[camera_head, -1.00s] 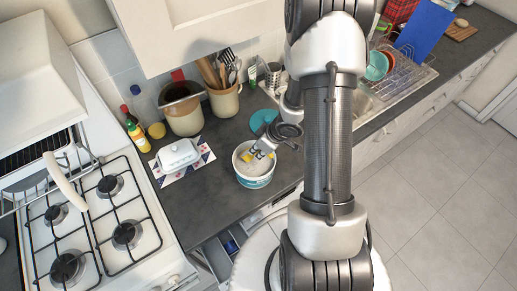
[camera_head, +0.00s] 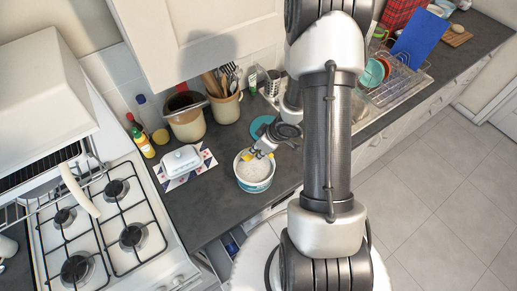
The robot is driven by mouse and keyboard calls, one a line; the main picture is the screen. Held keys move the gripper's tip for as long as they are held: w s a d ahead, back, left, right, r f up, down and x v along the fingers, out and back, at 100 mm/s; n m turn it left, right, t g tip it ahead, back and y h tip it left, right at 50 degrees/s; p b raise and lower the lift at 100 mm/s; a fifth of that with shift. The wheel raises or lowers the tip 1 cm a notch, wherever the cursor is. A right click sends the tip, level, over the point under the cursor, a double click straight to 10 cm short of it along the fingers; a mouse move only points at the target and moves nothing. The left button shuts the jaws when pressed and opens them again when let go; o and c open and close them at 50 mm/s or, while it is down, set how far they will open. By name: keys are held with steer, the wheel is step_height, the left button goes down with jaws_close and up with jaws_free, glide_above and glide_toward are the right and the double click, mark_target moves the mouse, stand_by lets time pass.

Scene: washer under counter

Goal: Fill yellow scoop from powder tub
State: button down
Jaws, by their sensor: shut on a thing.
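The powder tub (camera_head: 255,185) is a white round tub with a teal band, standing open on the dark counter, with pale powder inside. My gripper (camera_head: 254,156) reaches over the tub from the upper right, its fingers at the tub's far rim. It is shut on the yellow scoop (camera_head: 247,157), of which only a small yellow part shows between the fingers. The rest of the scoop is hidden or too small to make out, and I cannot tell whether it holds powder.
A white butter dish (camera_head: 181,160) sits on a patterned mat left of the tub. A brown crock (camera_head: 186,117) and a utensil pot (camera_head: 225,105) stand behind. A teal disc (camera_head: 262,126) lies behind my gripper. The hob (camera_head: 120,225) is at left. Counter in front of the butter dish is clear.

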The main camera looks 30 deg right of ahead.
steer(key=shift+f+b, duration=0.1)
steer(key=shift+b, duration=0.5)
steer(key=r+t+y+b, duration=0.1)
steer(key=t+b, duration=0.1)
steer(key=b, duration=0.1)
steer(key=shift+t, duration=0.3)
steer(key=t+y+b, duration=0.1)
steer(key=b, duration=0.1)
steer(key=r+t+b, duration=0.1)
steer(key=t+b, duration=0.1)
steer(key=shift+r+y, duration=0.3)
steer(key=shift+y, duration=0.1)
steer(key=shift+r+t+b, duration=0.3)
